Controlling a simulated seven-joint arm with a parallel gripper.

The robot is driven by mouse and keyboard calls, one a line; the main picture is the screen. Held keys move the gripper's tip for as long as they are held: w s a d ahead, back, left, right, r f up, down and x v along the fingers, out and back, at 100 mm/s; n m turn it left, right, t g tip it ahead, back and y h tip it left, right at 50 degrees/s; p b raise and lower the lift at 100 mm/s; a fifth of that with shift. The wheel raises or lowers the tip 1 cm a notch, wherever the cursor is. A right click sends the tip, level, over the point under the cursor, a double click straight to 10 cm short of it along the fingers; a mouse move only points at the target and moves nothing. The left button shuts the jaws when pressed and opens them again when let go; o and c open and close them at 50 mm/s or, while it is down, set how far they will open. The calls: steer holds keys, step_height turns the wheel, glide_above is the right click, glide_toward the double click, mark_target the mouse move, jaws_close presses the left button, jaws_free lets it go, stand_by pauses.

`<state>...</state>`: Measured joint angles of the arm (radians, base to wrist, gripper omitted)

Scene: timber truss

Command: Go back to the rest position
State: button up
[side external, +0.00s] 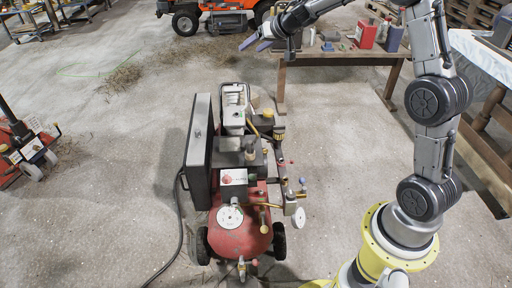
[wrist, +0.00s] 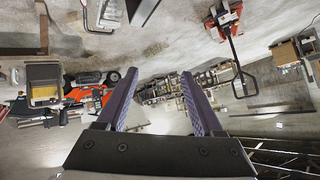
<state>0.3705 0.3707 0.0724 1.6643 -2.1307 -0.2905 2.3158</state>
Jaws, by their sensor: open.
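My gripper (side external: 256,42) is raised in the upper middle of the side external view, pointing left, above the floor and near the left end of a wooden table. In the wrist view its two purple fingers (wrist: 158,98) stand wide apart with nothing between them. The gripper is open and empty. It touches nothing that I can see.
A red compressor (side external: 240,235) stands on the concrete floor in front of my arm. The wooden table (side external: 340,60) behind holds a red canister (side external: 366,33) and other small items. An orange vehicle (side external: 215,18) is at the back. A red pallet jack (wrist: 222,18) shows in the wrist view.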

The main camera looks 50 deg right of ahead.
steer(key=s+a+r+t+h, duration=0.1)
steer(key=s+a+r+t, duration=0.15)
steer(key=r, duration=0.45)
steer(key=s+a+r+t+h, duration=0.1)
steer(key=s+a+r, duration=0.3)
steer(key=r, duration=0.3)
steer(key=s+a+r+m+h, duration=0.1)
steer(key=s+r, duration=0.2)
steer(key=s, duration=0.2)
steer(key=s+a+r+m, duration=0.1)
steer(key=s+r, duration=0.2)
steer(key=s, duration=0.2)
steer(key=s+a+f+n+g+y, duration=0.1)
steer(key=s+a+f+n+g, duration=0.2)
steer(key=s+f, duration=0.6)
steer(key=s+a+f+n+g+y, duration=0.2)
steer(key=s+a+f+g, duration=0.3)
steer(key=s+f, duration=0.5)
steer(key=s+n, duration=0.1)
steer(key=s, duration=0.5)
steer(key=shift+a+f+n+y, duration=0.15)
steer(key=shift+f+n+y, duration=0.15)
steer(key=shift+n, duration=0.1)
steer(key=shift+r, duration=0.1)
